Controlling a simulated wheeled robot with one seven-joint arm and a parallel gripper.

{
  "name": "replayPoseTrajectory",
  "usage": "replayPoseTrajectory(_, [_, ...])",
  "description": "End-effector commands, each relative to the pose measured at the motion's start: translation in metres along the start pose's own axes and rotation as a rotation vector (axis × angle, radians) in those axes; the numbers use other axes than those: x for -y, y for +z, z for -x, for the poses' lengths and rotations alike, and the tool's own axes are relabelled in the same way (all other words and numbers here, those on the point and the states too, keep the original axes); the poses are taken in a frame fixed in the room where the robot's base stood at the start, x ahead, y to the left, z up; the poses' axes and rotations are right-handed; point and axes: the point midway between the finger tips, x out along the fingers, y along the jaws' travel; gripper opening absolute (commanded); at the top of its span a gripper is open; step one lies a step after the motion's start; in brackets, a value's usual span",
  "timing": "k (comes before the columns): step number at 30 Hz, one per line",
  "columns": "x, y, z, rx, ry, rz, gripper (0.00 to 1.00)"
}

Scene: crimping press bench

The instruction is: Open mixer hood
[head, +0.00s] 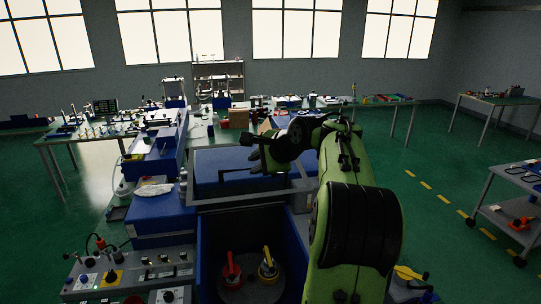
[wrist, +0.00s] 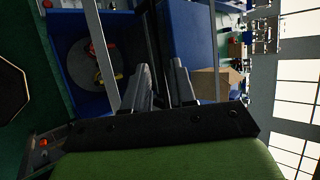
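The mixer is a blue machine with a grey-framed hood (head: 225,160) at its upper part in the head view. A dark handle bar runs across the hood, and a dark bar (wrist: 155,38) shows in the wrist view. My gripper (head: 261,156) is above the hood at its right half, reached over by my green arm. In the wrist view its two grey fingers (wrist: 160,80) are apart with a gap between them. The dark bar lines up with the gap; I cannot tell whether it lies between the fingers. Nothing is visibly gripped.
Below the hood, a blue-walled chamber (head: 212,245) holds a red tool (head: 231,270) and a yellow tool (head: 268,265) on a round grey plate. A control panel (head: 130,279) is at lower left. Cluttered benches stand behind; a trolley (head: 510,215) is at right, with clear green floor between.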

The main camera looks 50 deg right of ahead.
Motion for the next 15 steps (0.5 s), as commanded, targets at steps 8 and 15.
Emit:
replayPoseTrajectory(8, [0.0,-0.002,0.074,-0.005,-0.002,0.0,0.25])
replayPoseTrajectory(15, [0.0,0.0,0.095,0.0,0.0,0.001,0.25])
